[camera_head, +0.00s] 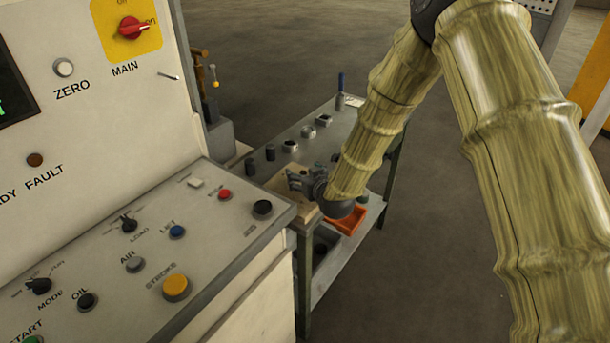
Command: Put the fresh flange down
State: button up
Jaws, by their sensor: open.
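My gripper (297,182) is at the near end of a grey bench (335,133), just over a pale wooden block or board (277,182). It is open. My wrist and arm reach down to it from the upper right. I cannot make out a flange for certain. The gripper covers part of the wooden block, and anything between or under its fingers is too small or hidden to tell.
A control panel (150,245) with buttons fills the left. Open floor lies behind.

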jog(key=shift+s+d+r, duration=0.15)
jog(key=shift+s, duration=0.15)
jog(key=b+v, duration=0.2)
jog(key=v, duration=0.9)
jog(key=shift+s+d, duration=0.1)
jog(key=shift+s, duration=0.05)
